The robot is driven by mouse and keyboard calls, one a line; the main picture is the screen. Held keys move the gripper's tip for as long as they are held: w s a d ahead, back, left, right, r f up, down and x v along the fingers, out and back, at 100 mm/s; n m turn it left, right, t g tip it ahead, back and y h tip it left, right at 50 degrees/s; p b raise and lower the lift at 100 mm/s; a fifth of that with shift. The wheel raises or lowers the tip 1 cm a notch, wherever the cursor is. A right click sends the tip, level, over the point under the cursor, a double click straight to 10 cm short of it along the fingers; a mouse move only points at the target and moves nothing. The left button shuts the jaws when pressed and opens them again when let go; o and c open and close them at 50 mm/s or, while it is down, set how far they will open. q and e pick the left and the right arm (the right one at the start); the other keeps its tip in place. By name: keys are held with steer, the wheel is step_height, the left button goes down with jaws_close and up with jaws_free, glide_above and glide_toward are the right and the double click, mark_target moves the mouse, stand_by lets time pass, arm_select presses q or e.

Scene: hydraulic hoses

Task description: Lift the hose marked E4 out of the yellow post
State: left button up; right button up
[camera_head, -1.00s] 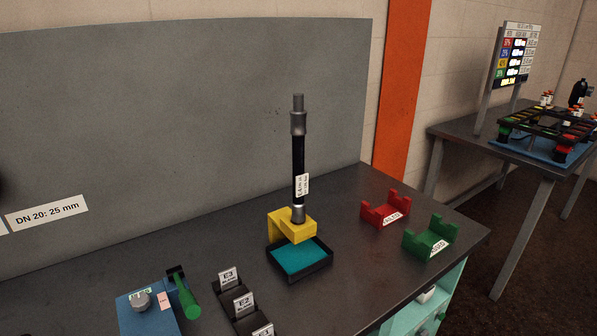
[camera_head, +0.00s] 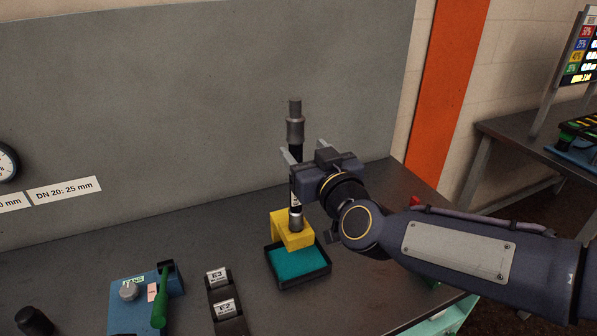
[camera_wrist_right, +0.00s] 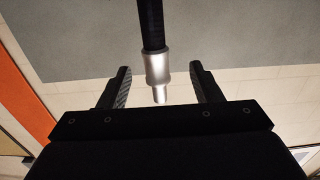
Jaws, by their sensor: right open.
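A black hose (camera_head: 295,131) with grey metal end fittings stands upright in the yellow post (camera_head: 291,232), over a tray with a teal bottom (camera_head: 299,263). A white label on the hose is mostly hidden by my gripper, so its marking cannot be read. My right gripper (camera_head: 303,150) reaches in from the right at the hose's upper middle. Its jaws are open, with a finger to either side of the hose in the picture. In the right wrist view the hose (camera_wrist_right: 152,28) and its silver fitting show between the open fingers (camera_wrist_right: 160,70), touching neither. My left gripper is not in view.
A blue block with a green handle (camera_head: 161,296) and black holders marked E3 (camera_head: 217,276) and E2 stand at the front left. A grey panel (camera_head: 180,110) rises behind. My right arm covers most of the bench's right side. A second table (camera_head: 525,130) stands far right.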

mark_target(299, 138)
steer(key=x, duration=0.2)
steer(key=p+x, duration=0.1)
steer(key=x, duration=0.4)
steer(key=shift+w+d+r+p, duration=0.1)
steer(key=shift+d+r+p, duration=0.2)
steer(key=shift+p, duration=0.1)
jaws_close()
